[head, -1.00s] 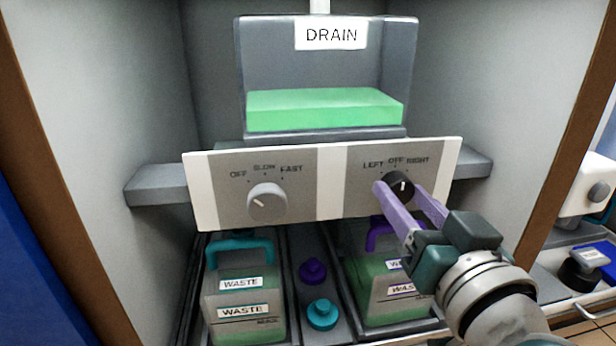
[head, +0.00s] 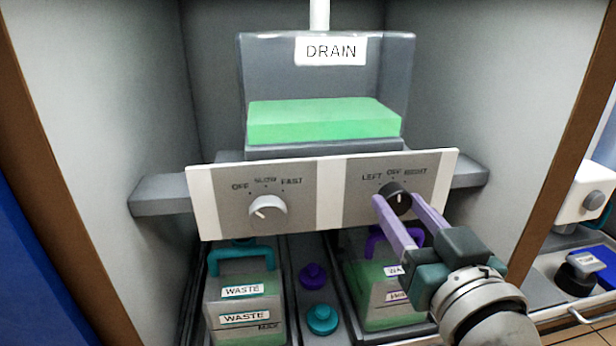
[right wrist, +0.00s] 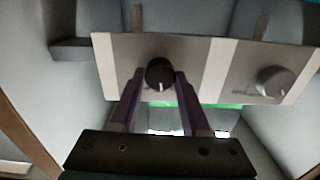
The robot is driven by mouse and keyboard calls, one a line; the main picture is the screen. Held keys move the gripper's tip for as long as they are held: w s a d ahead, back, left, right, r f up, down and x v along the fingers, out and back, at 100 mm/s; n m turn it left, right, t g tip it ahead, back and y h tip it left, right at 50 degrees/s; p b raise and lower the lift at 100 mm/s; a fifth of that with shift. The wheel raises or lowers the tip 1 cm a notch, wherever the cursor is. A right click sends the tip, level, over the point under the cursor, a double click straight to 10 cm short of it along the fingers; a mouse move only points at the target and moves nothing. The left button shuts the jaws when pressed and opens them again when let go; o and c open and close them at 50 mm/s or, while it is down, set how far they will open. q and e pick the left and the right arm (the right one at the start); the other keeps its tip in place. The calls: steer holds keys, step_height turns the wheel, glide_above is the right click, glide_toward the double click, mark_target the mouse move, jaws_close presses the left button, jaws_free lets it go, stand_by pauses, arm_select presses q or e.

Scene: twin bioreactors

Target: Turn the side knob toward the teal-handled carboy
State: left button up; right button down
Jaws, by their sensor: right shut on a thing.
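The black side knob (head: 396,199) sits on the right half of the panel under the labels LEFT, OFF and RIGHT. Its white mark points roughly at OFF. It also shows in the right wrist view (right wrist: 160,74), which sees the panel upside down. My right gripper (head: 397,201) is shut on this knob, one purple finger on each side. The teal-handled carboy (head: 240,300), labelled WASTE, stands below the panel at left. The purple-handled carboy (head: 376,300) stands below at right, partly hidden by my right gripper. My left gripper is not in view.
A white speed knob (head: 268,212) is on the panel's left half (head: 300,215). The DRAIN tank (head: 325,75) with green liquid stands above. A purple cap (head: 312,276) and a teal cap (head: 322,319) lie between the carboys. Grey cabinet walls (head: 130,110) flank the space.

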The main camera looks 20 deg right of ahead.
steer(key=n+p, duration=0.3)
steer(key=shift+r, duration=0.2)
steer(key=shift+n+p, duration=0.55)
steer(key=shift+n, duration=0.65)
steer(key=shift+f+n+p, duration=0.15)
steer(key=shift+n+p, duration=0.2)
steer(key=shift+n, duration=0.45)
steer(key=shift+c, duration=1.9)
jaws_free()
